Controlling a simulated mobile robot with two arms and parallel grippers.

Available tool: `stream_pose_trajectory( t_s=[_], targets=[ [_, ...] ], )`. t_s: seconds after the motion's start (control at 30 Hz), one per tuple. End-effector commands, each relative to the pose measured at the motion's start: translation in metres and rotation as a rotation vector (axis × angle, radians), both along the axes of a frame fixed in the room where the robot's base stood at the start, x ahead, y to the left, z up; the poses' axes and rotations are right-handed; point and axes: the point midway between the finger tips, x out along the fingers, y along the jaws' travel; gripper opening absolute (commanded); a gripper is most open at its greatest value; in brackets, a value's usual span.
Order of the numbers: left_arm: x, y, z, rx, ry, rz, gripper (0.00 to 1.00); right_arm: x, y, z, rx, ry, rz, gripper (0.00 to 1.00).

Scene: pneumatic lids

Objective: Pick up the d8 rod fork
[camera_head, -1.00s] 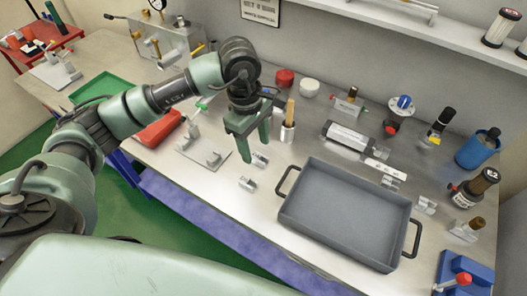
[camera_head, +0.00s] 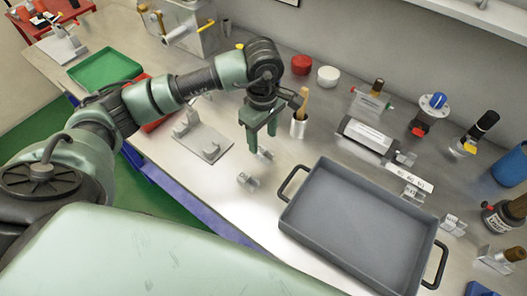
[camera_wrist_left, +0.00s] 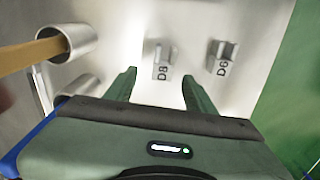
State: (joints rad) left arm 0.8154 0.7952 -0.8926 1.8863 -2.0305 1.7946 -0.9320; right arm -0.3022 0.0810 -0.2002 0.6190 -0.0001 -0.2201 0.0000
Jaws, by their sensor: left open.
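The d8 rod fork is a small grey metal piece; it stands on the bench just beyond my left fingertips in the left wrist view (camera_wrist_left: 162,62), marked D8. In the head view the d8 rod fork (camera_head: 265,154) is partly hidden by the fingers. My left gripper (camera_head: 261,141) is open and empty, pointing down close above it. In the wrist view the gripper's fingertips (camera_wrist_left: 158,78) sit either side of the fork's line, apart from it. A similar fork marked D6 (camera_wrist_left: 222,58) stands beside it, nearer the bench's front edge (camera_head: 247,181). My right gripper is out of view.
A metal cup (camera_head: 299,126) with a wooden-handled tool stands close to the right of my gripper. A grey tray (camera_head: 350,225) lies to the front right. A flat fixture plate (camera_head: 203,145) is to the left. The bench between plate and tray is mostly clear.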

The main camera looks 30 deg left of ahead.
Motion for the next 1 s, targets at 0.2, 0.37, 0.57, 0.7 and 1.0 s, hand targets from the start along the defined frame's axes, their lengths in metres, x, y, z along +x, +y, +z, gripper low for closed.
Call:
stream_pose_trajectory(
  t_s=[0.2,0.37,0.57,0.7,1.0],
  targets=[
    [-0.007,0.003,-0.027,0.001,0.007,0.000,0.55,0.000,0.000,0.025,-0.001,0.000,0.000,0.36],
    [-0.005,0.002,-0.047,-0.002,0.000,0.000,0.55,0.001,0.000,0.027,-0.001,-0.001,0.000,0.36],
    [-0.004,0.003,-0.050,0.000,-0.001,-0.001,0.55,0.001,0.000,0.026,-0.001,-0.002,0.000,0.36],
    [-0.004,0.003,-0.050,0.000,-0.001,-0.001,0.32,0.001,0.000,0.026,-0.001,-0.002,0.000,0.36],
    [-0.004,0.003,-0.050,0.000,-0.002,-0.001,0.00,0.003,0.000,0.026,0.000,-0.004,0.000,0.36]
  ],
)
